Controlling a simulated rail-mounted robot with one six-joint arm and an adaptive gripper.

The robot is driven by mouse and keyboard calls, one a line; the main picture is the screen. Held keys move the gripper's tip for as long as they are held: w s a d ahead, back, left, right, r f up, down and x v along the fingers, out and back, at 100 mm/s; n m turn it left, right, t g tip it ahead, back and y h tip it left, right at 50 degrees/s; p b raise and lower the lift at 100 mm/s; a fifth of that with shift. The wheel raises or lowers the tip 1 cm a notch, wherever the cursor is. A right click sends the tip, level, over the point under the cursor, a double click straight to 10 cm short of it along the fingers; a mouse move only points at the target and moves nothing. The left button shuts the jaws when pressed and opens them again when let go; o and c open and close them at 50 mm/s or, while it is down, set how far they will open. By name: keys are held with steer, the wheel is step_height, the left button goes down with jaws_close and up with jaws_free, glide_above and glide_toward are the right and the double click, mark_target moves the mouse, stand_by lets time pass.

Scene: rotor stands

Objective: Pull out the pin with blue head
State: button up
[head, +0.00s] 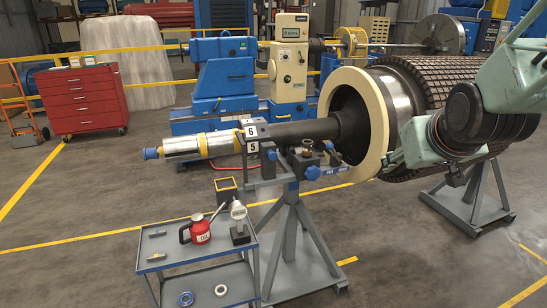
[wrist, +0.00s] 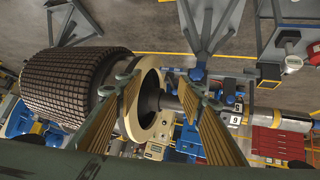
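A grey rotor stand (head: 288,222) holds the dark shaft (head: 300,132) of a large rotor. Several blue parts show on its top: a blue knob (head: 271,154), a blue piece (head: 292,187) and a blue block (head: 313,173). I cannot tell which one is the pin's head; no pin shank shows clearly. In the wrist view a blue part (wrist: 197,74) shows on the stand beside the shaft. My gripper (wrist: 160,82) is open, its two padded fingers apart with nothing held. In the head view my gripper (head: 392,162) is at the right of the cream ring, away from the stand's top.
The cream ring (head: 375,130) and segmented rotor body (head: 440,75) are close to my gripper. A second stand (head: 475,200) supports the rotor at right. Open floor lies between the stands.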

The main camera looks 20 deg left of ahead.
steer(key=w+a+f+n+t+y+p, duration=0.1)
steer(key=w+a+f+n+t+y, duration=0.15)
steer(key=w+a, duration=0.7)
steer(key=n+t+y+p, duration=0.2)
steer(key=n+y+p, duration=0.2)
steer(key=y, duration=0.3)
glide_toward(274, 158)
steer(key=shift+r+v, duration=0.15)
steer(key=shift+v, duration=0.65)
steer(key=shift+r+v, duration=0.1)
steer(key=shift+v, duration=0.65)
steer(key=shift+w, duration=0.1)
steer(key=shift+b+x, duration=0.7)
steer(key=shift+x, duration=6.1)
steer(key=shift+a+f, duration=0.15)
